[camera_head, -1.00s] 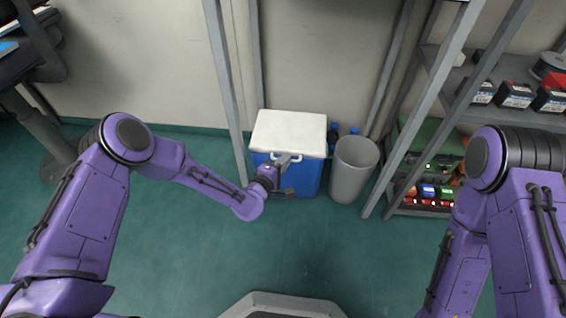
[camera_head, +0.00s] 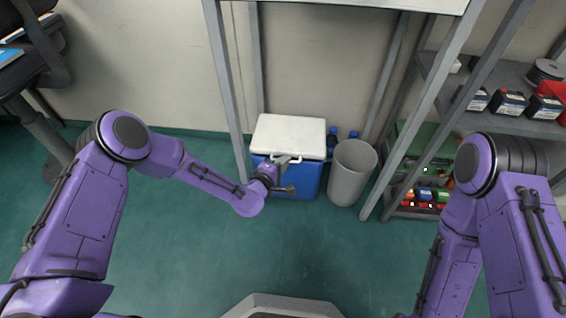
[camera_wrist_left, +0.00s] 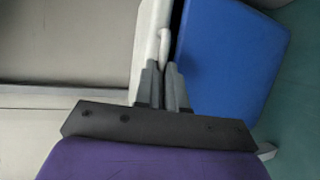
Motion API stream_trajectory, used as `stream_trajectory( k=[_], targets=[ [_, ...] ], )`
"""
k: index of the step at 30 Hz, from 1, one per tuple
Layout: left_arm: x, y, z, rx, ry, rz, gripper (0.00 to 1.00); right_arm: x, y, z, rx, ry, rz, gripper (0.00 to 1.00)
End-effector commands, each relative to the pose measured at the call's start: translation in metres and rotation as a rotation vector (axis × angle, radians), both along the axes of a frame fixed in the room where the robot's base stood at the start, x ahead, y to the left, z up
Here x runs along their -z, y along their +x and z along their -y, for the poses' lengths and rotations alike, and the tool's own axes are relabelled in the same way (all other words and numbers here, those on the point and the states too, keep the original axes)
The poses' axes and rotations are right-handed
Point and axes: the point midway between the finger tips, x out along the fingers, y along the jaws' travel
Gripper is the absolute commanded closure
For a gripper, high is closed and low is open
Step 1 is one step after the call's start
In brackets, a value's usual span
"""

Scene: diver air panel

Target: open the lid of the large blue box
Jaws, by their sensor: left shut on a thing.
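The large blue box (camera_head: 302,180) stands on the floor against the wall, with a white lid (camera_head: 288,136) on top. My left gripper (camera_head: 288,160) is at the front of the box, at the lid's front edge. In the left wrist view the fingers (camera_wrist_left: 164,80) are shut on a pale piece at the lid's edge (camera_wrist_left: 150,45), beside the blue wall of the box (camera_wrist_left: 232,65). My right gripper is out of view; only part of my right arm shows at the right.
A grey bin (camera_head: 351,172) stands close to the box's right side, with blue bottles (camera_head: 333,138) behind it. Grey rack posts (camera_head: 226,90) rise beside the box. A shelf with boxes (camera_head: 508,103) is at the right. The floor in front is clear.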

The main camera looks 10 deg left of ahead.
Motion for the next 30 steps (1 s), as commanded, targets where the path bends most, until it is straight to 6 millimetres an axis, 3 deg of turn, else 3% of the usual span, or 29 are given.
stream_trajectory(
  k=[1, 4, 12, 21, 30],
  targets=[
    [-0.016, 0.001, -0.001, -0.003, 0.001, -0.022, 1.0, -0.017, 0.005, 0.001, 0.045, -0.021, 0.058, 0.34],
    [-0.03, 0.004, -0.001, -0.002, 0.0, -0.077, 1.0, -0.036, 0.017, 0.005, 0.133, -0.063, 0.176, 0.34],
    [-0.068, 0.017, -0.001, -0.002, 0.0, -0.17, 1.0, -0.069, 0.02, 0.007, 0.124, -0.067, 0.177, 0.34],
    [-0.102, 0.038, -0.001, -0.002, -0.001, -0.167, 1.0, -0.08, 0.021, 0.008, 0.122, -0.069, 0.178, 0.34],
    [-0.116, 0.05, -0.001, -0.003, -0.001, -0.166, 1.0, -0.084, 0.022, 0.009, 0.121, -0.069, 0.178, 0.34]
  ],
)
